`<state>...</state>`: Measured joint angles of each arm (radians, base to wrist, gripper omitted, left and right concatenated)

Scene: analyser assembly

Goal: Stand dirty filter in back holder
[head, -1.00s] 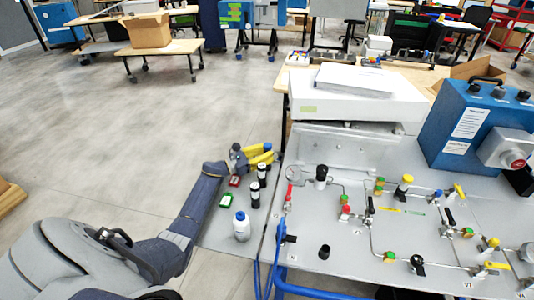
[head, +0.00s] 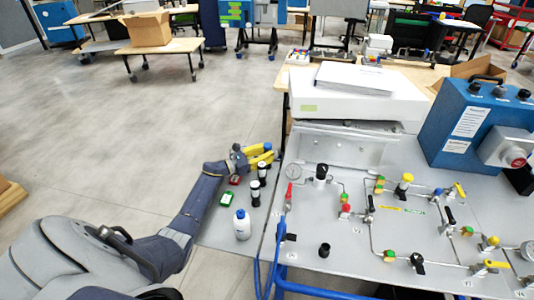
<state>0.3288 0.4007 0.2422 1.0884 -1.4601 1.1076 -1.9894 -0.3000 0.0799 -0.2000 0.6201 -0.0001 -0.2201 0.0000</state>
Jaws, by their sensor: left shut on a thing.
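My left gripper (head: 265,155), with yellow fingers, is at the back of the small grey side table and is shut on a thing. The held thing is small and mostly hidden by the fingers; I take it to be the dirty filter. A black-and-white cylinder (head: 262,171) shows just below the fingers, and a similar one (head: 256,192) stands upright in front of it. I cannot tell which is clean or dirty, nor which spot is the back holder. My right gripper is not in view.
A white bottle with a blue cap (head: 242,225) stands at the side table's front. A green item (head: 227,199) and a red item (head: 235,181) lie left of the cylinders. The grey panel (head: 300,222) with valves and tubing is to the right, with a blue box (head: 468,125) behind.

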